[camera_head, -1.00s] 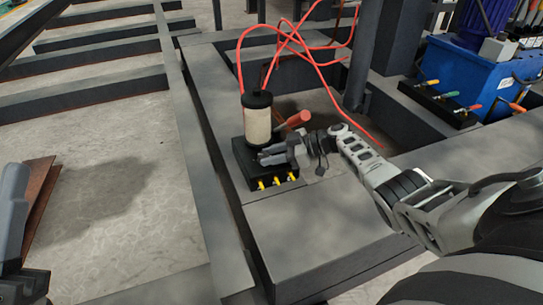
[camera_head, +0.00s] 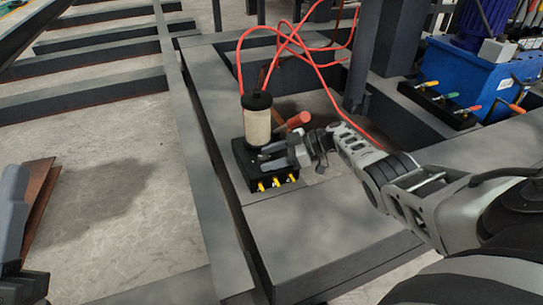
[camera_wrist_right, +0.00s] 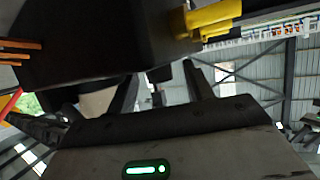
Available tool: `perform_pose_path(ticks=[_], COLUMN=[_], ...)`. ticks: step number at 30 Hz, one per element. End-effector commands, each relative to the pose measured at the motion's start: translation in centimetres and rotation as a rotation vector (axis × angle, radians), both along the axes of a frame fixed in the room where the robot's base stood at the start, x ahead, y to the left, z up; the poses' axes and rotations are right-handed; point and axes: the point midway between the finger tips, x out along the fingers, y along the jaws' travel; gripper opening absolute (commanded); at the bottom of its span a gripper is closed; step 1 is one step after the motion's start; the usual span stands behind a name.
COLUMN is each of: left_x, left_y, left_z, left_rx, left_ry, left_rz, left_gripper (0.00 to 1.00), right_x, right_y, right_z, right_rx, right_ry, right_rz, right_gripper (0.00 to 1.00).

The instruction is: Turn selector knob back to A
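A black valve block (camera_head: 240,165) with a tan, black-capped cylinder (camera_head: 257,125) sits on the grey beam, with several yellow fittings (camera_head: 276,183) along its front. A red-ended handle (camera_head: 298,119) sticks out behind it. My right gripper (camera_head: 262,160) is at the block's right side, its two fingers apart and pointing left over it. In the right wrist view the fingers (camera_wrist_right: 158,85) are spread with nothing clearly held between them, below the dark block (camera_wrist_right: 100,40). I cannot make out the selector knob or its letters. Part of my left gripper (camera_head: 14,215) shows at the left edge.
Red hoses (camera_head: 290,38) loop up from the cylinder. A blue tank (camera_head: 472,80) with a row of coloured handles stands at the right. A dark post (camera_head: 362,55) rises behind the block. The beam top (camera_head: 320,220) in front is clear.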

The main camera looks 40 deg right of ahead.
Motion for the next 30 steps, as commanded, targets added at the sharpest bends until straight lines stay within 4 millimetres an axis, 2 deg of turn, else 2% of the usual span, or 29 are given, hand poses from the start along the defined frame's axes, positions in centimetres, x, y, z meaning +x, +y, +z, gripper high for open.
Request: perform_pose_path(ticks=[8, 13, 22, 30], left_x=[0.0, 0.2, 1.4, 1.5], left_y=[0.0, 0.0, 0.3, 0.3], left_z=[0.0, 0.1, -2.1, -2.6], left_rx=[0.0, -0.007, -0.051, -0.059], left_ry=[0.001, 0.03, 0.239, 0.272], left_rz=[0.0, -0.007, -0.008, -0.013], left_gripper=[0.36, 0.36, 0.36, 0.36], right_x=[0.0, -0.8, -4.4, -7.4], right_y=[-0.1, -1.2, -6.5, -10.6], right_z=[0.1, 0.8, 3.5, 5.4], right_rx=[0.001, 0.001, -0.001, 0.0], right_ry=[-0.002, -0.001, -0.001, 0.0], right_rz=[-0.002, -0.003, -0.005, -0.003], right_gripper=[0.52, 0.52, 0.52, 0.52])
